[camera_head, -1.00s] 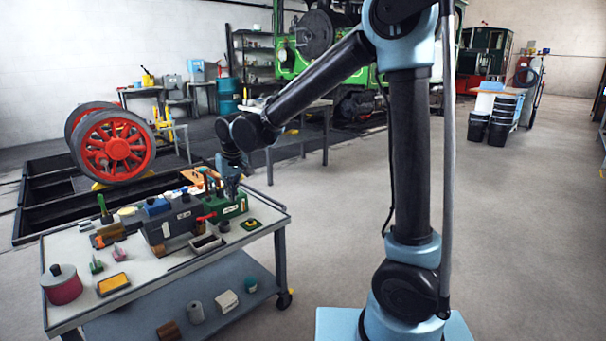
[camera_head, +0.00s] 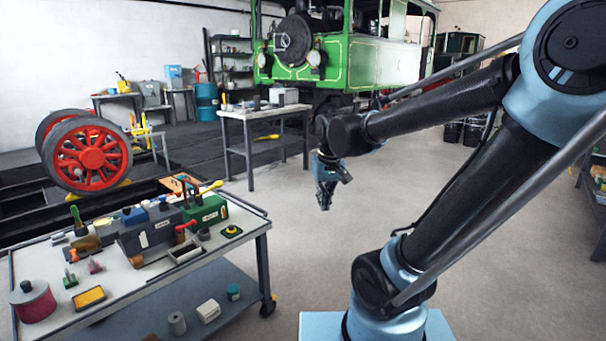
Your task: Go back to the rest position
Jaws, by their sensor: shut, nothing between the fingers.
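My gripper (camera_head: 325,201) hangs at the end of my arm, pointing down over the open floor to the right of the work cart (camera_head: 262,228). It is shut and holds nothing that I can see. It is well clear of the cart and touches nothing. On the cart stand a green box (camera_head: 208,211) and a grey box (camera_head: 145,236). A yellow-handled tool (camera_head: 211,186) shows at the green box; whether it lies on it or stands in it I cannot tell.
A grey table (camera_head: 262,114) stands behind my gripper, in front of the green steam tram (camera_head: 350,60). Red wheels (camera_head: 88,157) stand at the left. A red pot (camera_head: 33,301) is at the cart's near left corner. The floor right of the cart is free.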

